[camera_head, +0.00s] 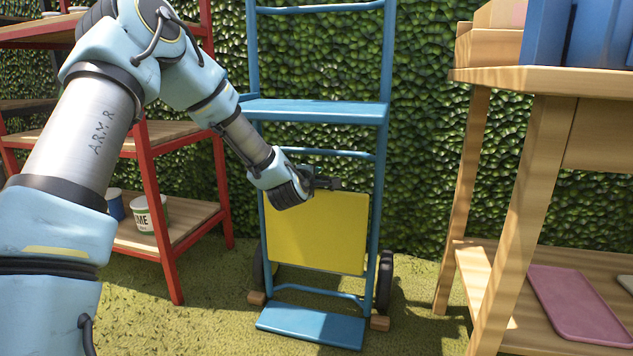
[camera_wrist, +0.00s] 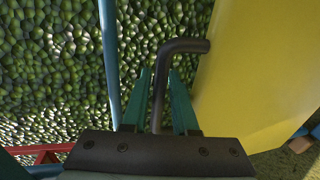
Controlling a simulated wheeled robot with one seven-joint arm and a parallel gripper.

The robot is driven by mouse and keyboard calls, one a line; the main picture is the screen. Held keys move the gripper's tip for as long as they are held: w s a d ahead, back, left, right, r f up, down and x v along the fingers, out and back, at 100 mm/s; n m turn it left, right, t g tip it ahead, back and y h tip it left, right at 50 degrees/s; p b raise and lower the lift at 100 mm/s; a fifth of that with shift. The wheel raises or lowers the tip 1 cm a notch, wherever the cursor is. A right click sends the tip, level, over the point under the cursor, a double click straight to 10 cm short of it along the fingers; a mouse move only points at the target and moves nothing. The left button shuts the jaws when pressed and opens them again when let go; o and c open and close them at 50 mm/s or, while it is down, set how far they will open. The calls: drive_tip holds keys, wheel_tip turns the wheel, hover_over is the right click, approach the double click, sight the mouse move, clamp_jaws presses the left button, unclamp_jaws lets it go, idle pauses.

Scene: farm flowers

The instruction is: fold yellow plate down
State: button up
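The yellow plate (camera_head: 318,232) stands upright against the frame of a blue hand truck (camera_head: 384,60). In the wrist view the yellow plate (camera_wrist: 255,75) fills the right side. A dark bent handle (camera_wrist: 187,46) sticks out from the plate's edge, and its bar runs back between my teal fingers. My gripper (camera_wrist: 160,78) appears shut on this handle, with a finger close on each side of the bar.
A blue shelf (camera_head: 315,111) crosses the hand truck above the plate, and a blue foot plate (camera_head: 312,326) lies below. A red rack (camera_head: 160,215) stands left, a wooden table (camera_head: 545,78) right. Open grass (camera_head: 200,325) lies in front.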

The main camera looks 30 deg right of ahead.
drive_tip(key=shift+w+d, duration=0.2)
clamp_jaws()
idle(1.4)
